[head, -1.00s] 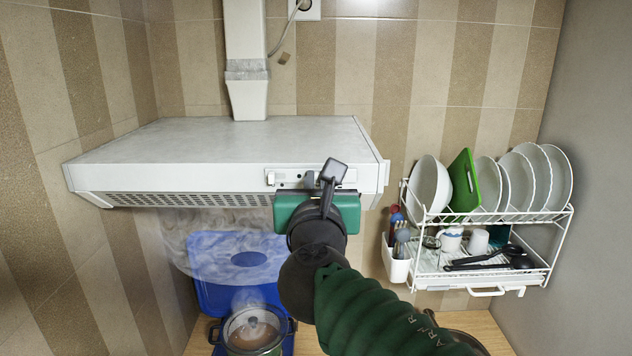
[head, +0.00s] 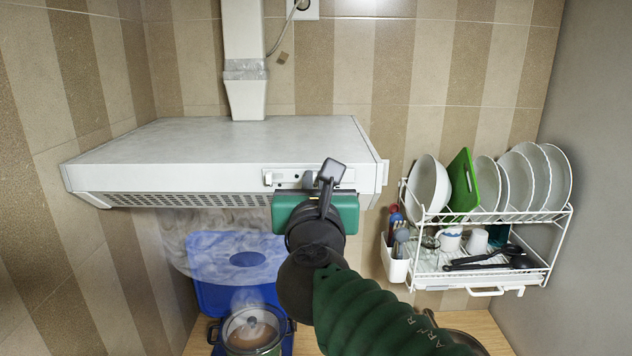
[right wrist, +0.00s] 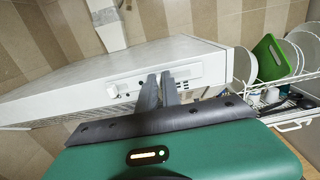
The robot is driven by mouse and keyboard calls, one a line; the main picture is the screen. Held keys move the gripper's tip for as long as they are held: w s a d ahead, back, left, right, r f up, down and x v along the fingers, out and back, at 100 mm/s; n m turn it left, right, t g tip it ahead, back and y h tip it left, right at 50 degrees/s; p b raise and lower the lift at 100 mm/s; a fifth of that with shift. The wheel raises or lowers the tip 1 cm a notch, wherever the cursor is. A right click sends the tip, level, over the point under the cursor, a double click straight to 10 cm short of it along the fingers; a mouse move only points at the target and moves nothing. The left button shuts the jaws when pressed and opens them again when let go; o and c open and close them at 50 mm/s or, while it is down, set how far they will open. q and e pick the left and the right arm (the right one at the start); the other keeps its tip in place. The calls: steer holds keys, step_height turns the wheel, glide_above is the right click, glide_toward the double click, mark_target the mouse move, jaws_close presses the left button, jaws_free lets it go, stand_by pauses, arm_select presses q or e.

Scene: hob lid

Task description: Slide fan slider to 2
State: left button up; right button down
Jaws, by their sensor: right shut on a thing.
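The white cooker hood (head: 225,160) hangs on the tiled wall. Its control panel (head: 283,176) is a pale strip at the right of the front edge, and it also shows in the right wrist view (right wrist: 195,74). My right gripper (right wrist: 160,80) is at this panel, its two dark fingers close together and shut on a small part there, apparently the fan slider. The fingers hide the slider itself, and its setting cannot be read. In the head view the green body of my right gripper (head: 316,208) covers the fingers. My left gripper is not in view.
A steaming pot (head: 252,333) stands below the hood, with a blue panel (head: 222,300) behind it. A white dish rack (head: 545,258) with plates, a bowl and a green board hangs at the right. The space between hood and rack is narrow.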

steer(key=shift+d+b, duration=0.45)
steer(key=shift+d, duration=0.8)
steer(key=c, duration=1.5)
jaws_free()
steer(key=shift+d, duration=0.1)
steer(key=shift+s, duration=0.1)
